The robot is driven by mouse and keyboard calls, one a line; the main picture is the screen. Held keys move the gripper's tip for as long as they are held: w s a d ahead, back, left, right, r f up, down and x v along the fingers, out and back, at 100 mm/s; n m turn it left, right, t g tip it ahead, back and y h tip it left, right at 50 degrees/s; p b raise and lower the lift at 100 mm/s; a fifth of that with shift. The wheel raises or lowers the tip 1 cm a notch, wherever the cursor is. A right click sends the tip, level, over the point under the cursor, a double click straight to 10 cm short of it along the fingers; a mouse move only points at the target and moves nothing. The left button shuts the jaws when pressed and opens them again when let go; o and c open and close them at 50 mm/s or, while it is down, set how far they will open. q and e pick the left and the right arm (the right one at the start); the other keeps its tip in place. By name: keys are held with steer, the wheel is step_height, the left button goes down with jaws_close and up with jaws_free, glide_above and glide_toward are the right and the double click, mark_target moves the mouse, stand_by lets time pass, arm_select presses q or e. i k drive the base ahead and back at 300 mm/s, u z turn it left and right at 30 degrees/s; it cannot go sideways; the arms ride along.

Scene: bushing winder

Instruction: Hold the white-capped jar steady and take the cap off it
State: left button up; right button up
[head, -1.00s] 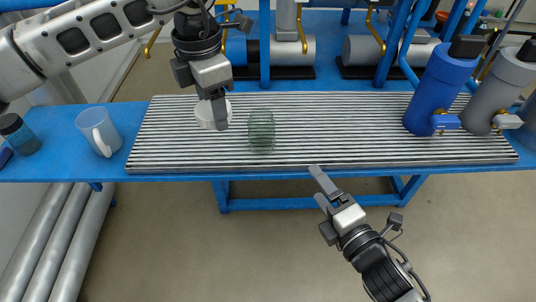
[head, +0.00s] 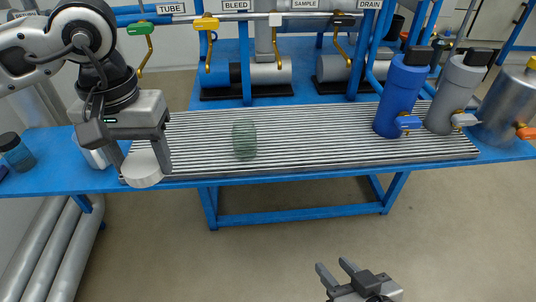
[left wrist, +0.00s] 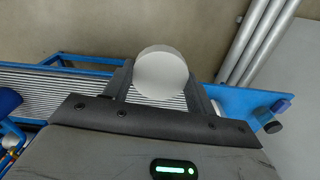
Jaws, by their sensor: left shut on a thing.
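The jar (head: 244,139) is greenish glass and stands upright on the ribbed metal top, with no cap on it. My left gripper (head: 144,160) is shut on the white cap (head: 143,171) and holds it up near the front left of the bench, well left of the jar and apart from it. The cap also shows between the fingers in the left wrist view (left wrist: 161,74). My right gripper (head: 336,272) is in front of the bench at the bottom of the head view. Its two fingers are apart with nothing between them.
A mug (head: 97,152) is partly hidden behind my left gripper. A dark-lidded container (head: 16,152) stands at the far left. Blue (head: 402,95) and grey (head: 458,92) bottles and a metal canister (head: 507,105) stand at the right. The ribbed top (head: 320,135) is clear between jar and bottles.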

mark_target(243, 135)
steer(key=z, duration=1.55)
steer(key=k, duration=1)
steer(key=u, duration=1.1)
steer(key=i, duration=0.5)
